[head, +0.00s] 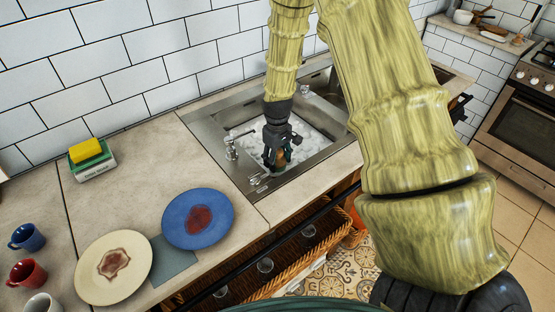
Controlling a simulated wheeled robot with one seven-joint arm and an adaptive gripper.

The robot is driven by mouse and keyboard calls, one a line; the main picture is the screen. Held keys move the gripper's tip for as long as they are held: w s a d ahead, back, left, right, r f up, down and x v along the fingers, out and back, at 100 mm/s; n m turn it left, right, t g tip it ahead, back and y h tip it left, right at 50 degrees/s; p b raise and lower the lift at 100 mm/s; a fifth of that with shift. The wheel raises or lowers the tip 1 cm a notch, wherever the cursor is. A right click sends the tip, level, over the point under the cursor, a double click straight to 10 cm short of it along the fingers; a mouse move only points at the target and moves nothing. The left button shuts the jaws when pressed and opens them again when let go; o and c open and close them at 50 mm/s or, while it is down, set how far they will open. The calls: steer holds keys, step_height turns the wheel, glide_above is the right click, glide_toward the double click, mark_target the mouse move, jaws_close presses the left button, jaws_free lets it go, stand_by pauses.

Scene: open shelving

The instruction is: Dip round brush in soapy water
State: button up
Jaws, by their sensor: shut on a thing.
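My gripper (274,158) reaches down over the left basin of the steel sink (215,122). It is shut on a small brown-orange thing (284,156), most likely the round brush; the fingers hide most of it. White suds, the soapy water (309,138), fill the basin around and behind the gripper. I cannot tell whether the brush touches the suds.
A yellow sponge (85,150) sits on a green-and-white holder. A blue plate (198,219) and a cream plate (94,268), both stained, lie on the counter left of the sink, near several mugs (27,237).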

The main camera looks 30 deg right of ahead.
mark_target(278, 150)
steer(key=shift+r+p, duration=4.4)
steer(key=shift+r, duration=1.75)
